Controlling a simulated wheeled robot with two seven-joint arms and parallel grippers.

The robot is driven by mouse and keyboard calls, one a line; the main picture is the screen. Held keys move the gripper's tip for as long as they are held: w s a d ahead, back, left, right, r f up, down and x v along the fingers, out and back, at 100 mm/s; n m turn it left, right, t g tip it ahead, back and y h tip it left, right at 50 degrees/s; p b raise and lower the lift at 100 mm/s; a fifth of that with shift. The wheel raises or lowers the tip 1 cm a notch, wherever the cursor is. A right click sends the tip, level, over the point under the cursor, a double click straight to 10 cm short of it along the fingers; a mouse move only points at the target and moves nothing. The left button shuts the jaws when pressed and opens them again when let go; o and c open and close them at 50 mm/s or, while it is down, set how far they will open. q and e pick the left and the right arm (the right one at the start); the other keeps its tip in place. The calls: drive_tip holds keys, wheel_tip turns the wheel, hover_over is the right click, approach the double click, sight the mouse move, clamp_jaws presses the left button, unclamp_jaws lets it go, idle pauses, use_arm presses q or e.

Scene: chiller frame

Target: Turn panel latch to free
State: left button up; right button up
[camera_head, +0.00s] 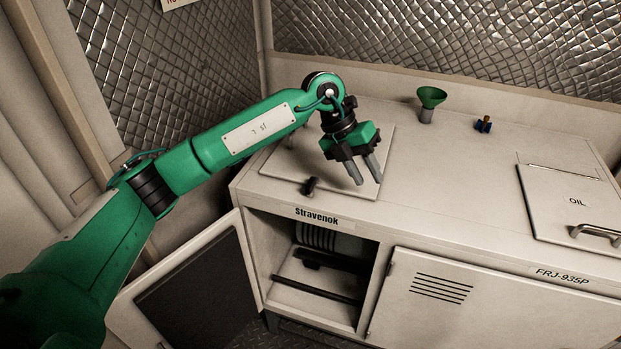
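A flat light panel (385,150) lies on top of the chiller cabinet, at its left end. A small black latch (310,186) sits near the panel's front edge, just above the "Stravenok" lettering. My green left arm reaches in from the left. My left gripper (367,182) hangs over the panel, to the right of the latch and apart from it. Its two grey fingers point down with a gap between them, and nothing shows in the gap. Part of the panel is hidden behind the arm and gripper. My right gripper is not in view.
The cabinet door (135,301) below stands open to the left, showing a dark interior. The middle of the top is clear.

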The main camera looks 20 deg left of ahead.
sight(310, 182)
use_arm(q)
drive_tip(key=w+a+r+n+y, duration=0.1)
drive_tip(key=w+a+r+y, duration=0.15)
drive_tip(key=a, duration=0.45)
drive_tip(key=w+a+r+n+y, duration=0.1)
drive_tip(key=a+r+y, duration=0.1)
drive_tip(key=a+y, duration=0.3)
drive_tip(key=shift+t+h, duration=0.4)
drive_tip(key=shift+h, duration=0.15)
drive_tip(key=f+p, duration=0.1)
drive_tip(key=f, duration=0.3)
drive_tip(key=f+p, duration=0.2)
drive_tip(key=f, duration=0.1)
drive_tip(key=a+f+p, duration=0.1)
drive_tip(key=f+p, duration=0.1)
drive_tip(key=f, duration=0.2)
drive_tip(key=shift+f, duration=0.3)
drive_tip(key=shift+w+f+p, duration=0.1)
drive_tip(key=shift+f+p, duration=0.25)
drive_tip(key=shift+f, duration=0.35)
clamp_jaws()
